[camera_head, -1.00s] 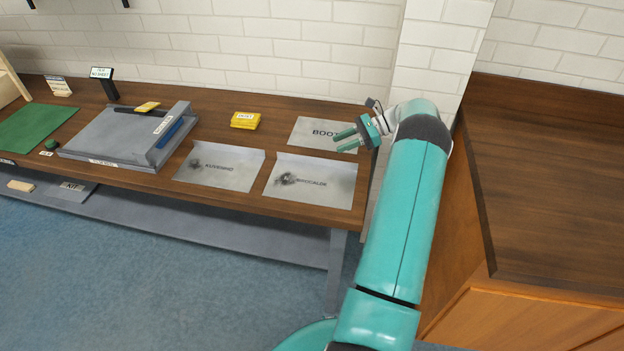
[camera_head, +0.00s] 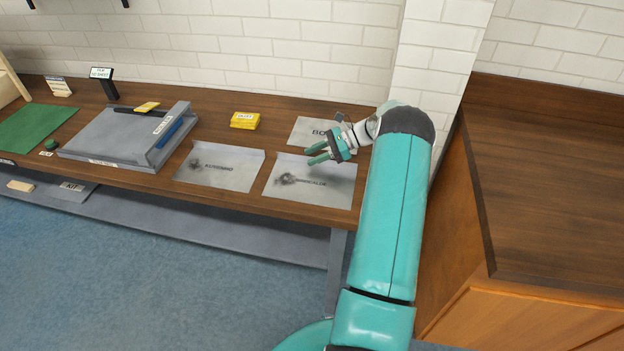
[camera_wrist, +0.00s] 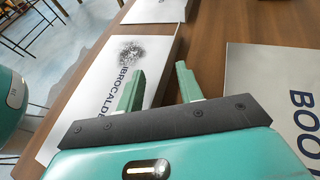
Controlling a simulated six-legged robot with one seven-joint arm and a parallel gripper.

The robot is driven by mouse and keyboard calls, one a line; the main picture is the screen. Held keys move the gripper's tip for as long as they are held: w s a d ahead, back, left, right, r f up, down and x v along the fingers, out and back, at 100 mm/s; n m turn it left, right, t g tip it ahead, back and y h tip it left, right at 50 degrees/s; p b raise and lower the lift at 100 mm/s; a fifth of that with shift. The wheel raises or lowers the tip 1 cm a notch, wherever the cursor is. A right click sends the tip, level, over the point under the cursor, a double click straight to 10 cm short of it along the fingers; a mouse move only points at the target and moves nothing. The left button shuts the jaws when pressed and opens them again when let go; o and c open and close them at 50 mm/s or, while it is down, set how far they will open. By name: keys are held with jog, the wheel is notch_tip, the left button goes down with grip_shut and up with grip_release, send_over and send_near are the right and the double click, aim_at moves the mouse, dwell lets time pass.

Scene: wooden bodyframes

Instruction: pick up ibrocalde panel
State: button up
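The ibrocalde panel (camera_head: 305,190) is a thin grey-white sheet with a dark speckled smudge and black lettering. It lies on the wooden bench near its right end, with a bent-up back edge. In the wrist view the panel (camera_wrist: 92,107) shows at the left with "IBROCALDE" legible. My gripper (camera_head: 314,155) is open and empty, above the panel's back edge. In the wrist view its two green fingers (camera_wrist: 160,82) stand apart, the left one overlapping the panel's edge in the picture. I cannot tell the height above the panel.
A similar panel (camera_head: 218,172) lies to the left. A sheet marked "BOOT" (camera_head: 305,131) lies behind; its lettering is partly hidden by my gripper. A yellow block (camera_head: 245,120), a grey tray (camera_head: 105,140) and a green mat (camera_head: 30,128) are farther left. A wooden cabinet (camera_head: 550,180) stands right.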

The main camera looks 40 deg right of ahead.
grip_shut()
dwell(0.3)
